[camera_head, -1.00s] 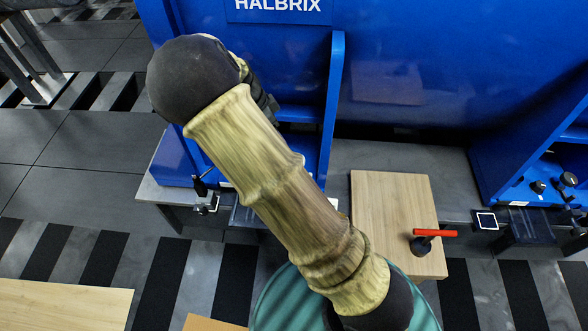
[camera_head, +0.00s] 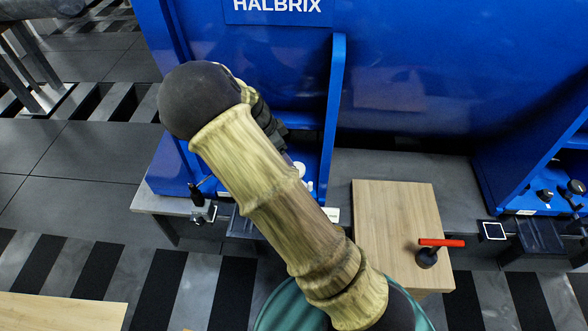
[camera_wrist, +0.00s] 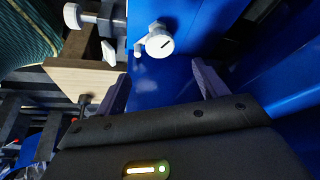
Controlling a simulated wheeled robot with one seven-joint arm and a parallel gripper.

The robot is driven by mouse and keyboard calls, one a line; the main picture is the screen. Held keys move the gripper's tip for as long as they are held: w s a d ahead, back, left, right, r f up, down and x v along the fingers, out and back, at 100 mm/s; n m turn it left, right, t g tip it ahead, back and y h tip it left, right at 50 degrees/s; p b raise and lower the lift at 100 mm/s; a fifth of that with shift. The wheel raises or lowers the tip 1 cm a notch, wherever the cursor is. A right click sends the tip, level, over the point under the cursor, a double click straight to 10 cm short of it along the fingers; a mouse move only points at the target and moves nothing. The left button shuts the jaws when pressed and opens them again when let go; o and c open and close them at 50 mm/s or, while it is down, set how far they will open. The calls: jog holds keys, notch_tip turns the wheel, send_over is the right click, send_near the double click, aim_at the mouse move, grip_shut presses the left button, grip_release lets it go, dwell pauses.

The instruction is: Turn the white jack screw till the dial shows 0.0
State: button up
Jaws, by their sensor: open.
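A small round white dial (camera_wrist: 160,45) with a dark pointer mark faces the camera at the upper middle. Its reading is too small to make out. My gripper (camera_wrist: 160,71) is open and empty, its fingers apart below the dial, with the screw head beyond the left finger. In the head view, my arm hides the gripper. A small white round part (camera_head: 299,169) shows beside the arm; I cannot tell which it is.
A blue machine wall (camera_head: 430,90) and an upright blue panel (camera_head: 333,120) stand close by. A wooden board (camera_head: 392,215) and a red-handled tool (camera_head: 441,243) sit to the right. A striped floor (camera_head: 190,275) lies in front.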

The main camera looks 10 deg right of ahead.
jog(key=b+x, duration=0.3)
jog(key=x, duration=0.7)
jog(key=shift+b, duration=0.4)
jog(key=shift+d+f, duration=0.15)
jog(key=shift+f, duration=0.05)
jog(key=c, duration=1)
jog(key=shift+a+r+n+p, duration=0.15)
jog(key=shift+a+n+p, duration=0.05)
jog(key=shift+n+p, duration=0.25)
